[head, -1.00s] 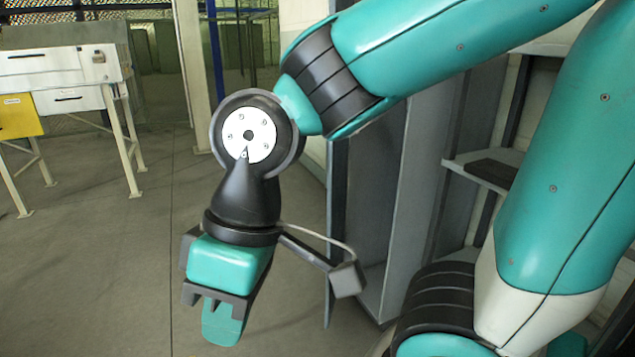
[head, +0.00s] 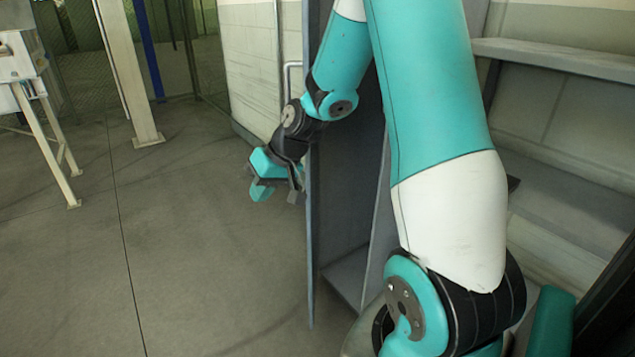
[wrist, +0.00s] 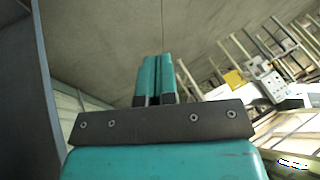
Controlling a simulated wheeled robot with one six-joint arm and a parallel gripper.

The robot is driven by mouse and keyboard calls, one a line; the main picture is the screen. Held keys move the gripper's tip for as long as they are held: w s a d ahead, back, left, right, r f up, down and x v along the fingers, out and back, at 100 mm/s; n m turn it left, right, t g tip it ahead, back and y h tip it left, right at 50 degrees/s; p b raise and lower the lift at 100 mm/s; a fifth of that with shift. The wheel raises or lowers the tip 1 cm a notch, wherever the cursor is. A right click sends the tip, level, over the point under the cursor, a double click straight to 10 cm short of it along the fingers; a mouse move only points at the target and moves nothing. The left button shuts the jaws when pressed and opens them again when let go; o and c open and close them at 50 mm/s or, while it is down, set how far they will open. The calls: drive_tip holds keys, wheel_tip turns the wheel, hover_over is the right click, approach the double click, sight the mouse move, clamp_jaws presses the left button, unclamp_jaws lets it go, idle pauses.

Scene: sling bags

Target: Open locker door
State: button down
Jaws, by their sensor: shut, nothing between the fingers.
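The grey locker door (head: 312,240) stands swung out, its tall free edge toward me in the head view. A pale bar handle (head: 286,75) shows on its left side, higher than my gripper. My gripper (head: 260,191) is to the left of the door, low along its outer side, shut and empty. In the wrist view its two teal fingers (wrist: 154,80) are together with nothing between them. A grey-blue panel, which looks like the door (wrist: 32,100), fills the left of that view, apart from the fingers. My arm hides part of the locker opening.
A grey upright panel (head: 375,220) stands behind my arm. A white table (head: 28,70) and a cream post (head: 128,75) are at the left. The floor (head: 190,270) left of the door is clear.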

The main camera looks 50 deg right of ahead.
drive_tip(key=s+d+f+m+t+h+p, duration=0.1)
drive_tip(key=s+d+f+m+p, duration=0.15)
drive_tip(key=d, duration=0.55)
drive_tip(key=s+d+f+m+t+h+p, duration=0.1)
drive_tip(key=d+f+m+h, duration=0.15)
drive_tip(key=d, duration=0.65)
drive_tip(key=s+d+f+m+h+p, duration=0.15)
drive_tip(key=d+f, duration=0.25)
drive_tip(key=d, duration=0.4)
drive_tip(key=w+a+f+p, duration=0.2)
drive_tip(key=w+f, duration=0.5)
drive_tip(key=w, duration=0.2)
drive_tip(key=shift+f+m+y, duration=0.2)
drive_tip(key=shift+m+y, duration=0.15)
drive_tip(key=shift+y, duration=0.05)
